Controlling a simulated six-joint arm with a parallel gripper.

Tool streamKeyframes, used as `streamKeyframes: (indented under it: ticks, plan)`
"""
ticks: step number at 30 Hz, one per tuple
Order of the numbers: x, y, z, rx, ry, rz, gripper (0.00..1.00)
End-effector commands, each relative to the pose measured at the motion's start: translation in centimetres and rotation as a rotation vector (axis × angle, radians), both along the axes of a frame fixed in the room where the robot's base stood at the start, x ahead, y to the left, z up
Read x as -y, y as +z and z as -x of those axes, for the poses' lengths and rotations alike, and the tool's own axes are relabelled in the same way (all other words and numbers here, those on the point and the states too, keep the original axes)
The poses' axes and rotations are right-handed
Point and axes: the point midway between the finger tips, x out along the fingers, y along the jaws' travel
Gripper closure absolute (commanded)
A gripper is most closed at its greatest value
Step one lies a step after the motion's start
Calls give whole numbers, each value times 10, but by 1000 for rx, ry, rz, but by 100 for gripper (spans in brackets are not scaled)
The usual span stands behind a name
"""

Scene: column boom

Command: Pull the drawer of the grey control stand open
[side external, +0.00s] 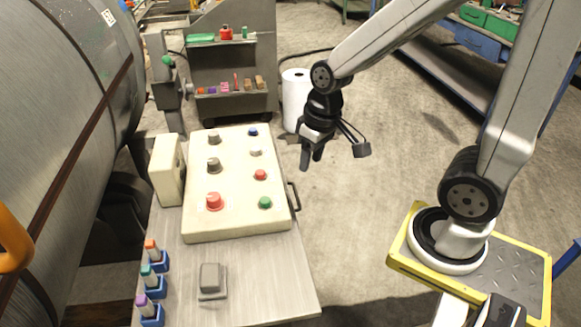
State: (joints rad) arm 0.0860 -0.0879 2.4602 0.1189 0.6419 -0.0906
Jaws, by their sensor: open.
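The grey control stand (265,275) fills the lower left of the side view, with a sloped cream control panel (235,175) on its top. A dark bar handle (294,196) sticks out at the stand's right side, beside the panel's edge. The drawer front itself is hidden from this angle, so I cannot tell how far it is out. My gripper (311,163) hangs with its fingers down, above the handle in the picture and apart from it. Its jaws are open, with nothing seen between them.
Several knobs and buttons stand up from the panel. A grey switch box (211,280) and several small blue holders (152,313) sit on the stand top. A white roll (295,100) stands behind my gripper. The floor (365,215) right of the stand is clear.

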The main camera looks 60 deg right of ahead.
Motion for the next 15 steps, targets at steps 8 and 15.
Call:
streamKeyframes:
  ticks: [8,15]
  plan:
    - [15,-8,-5,-106,-103,-136,50]
    - [38,-14,-21,-184,-239,-411,50]
